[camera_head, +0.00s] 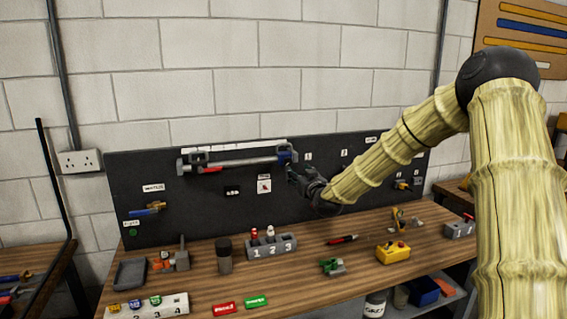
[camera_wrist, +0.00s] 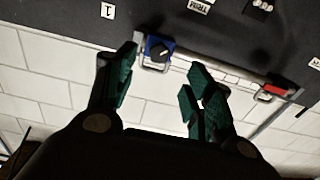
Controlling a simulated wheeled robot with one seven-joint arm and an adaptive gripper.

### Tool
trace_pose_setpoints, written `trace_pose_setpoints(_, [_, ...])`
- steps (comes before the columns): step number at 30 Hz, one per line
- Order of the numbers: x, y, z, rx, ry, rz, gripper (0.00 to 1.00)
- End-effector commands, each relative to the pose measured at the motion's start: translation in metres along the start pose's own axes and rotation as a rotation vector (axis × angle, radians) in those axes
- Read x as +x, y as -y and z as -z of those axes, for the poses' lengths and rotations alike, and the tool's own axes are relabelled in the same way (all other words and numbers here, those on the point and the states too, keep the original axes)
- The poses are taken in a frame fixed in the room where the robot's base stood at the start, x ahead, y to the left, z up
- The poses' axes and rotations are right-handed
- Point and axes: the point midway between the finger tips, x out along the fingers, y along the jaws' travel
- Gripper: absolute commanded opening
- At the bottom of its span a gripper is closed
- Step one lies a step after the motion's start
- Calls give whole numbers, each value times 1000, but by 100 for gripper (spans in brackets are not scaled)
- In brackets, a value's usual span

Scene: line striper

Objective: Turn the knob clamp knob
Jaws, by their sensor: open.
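The bar clamp (camera_head: 240,161) is mounted near the top of the black panel, its long grey bar lying roughly level. At its right end is a blue block (camera_head: 285,157). In the wrist view this blue block (camera_wrist: 151,54) carries a dark round knob (camera_wrist: 162,48) with a light mark. My gripper (camera_head: 293,175) is by the clamp's right end, just below the blue block. In the wrist view my gripper (camera_wrist: 158,72) is open with nothing between its green-padded fingers. The knob shows in the gap beyond the fingertips, apart from them as far as I can tell.
The black panel (camera_head: 130,185) stands behind the wooden bench (camera_head: 200,285). On the bench are a numbered grey block (camera_head: 272,250), a dark cylinder (camera_head: 224,262), a yellow box (camera_head: 393,256) and several small tools. The clamp's red part (camera_wrist: 275,89) lies to the right in the wrist view.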

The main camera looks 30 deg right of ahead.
Motion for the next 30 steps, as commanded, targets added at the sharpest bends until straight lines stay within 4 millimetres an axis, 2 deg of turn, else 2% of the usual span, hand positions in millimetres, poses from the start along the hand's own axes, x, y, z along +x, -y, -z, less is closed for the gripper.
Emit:
trace_pose_setpoints(5, [12, -2, 1, 0, 1, -2, 53])
trace_pose_setpoints(24, [83, 0, 1, -1, 2, 0, 53])
trace_pose_setpoints(30, [98, 0, 1, 0, 0, 0, 53])
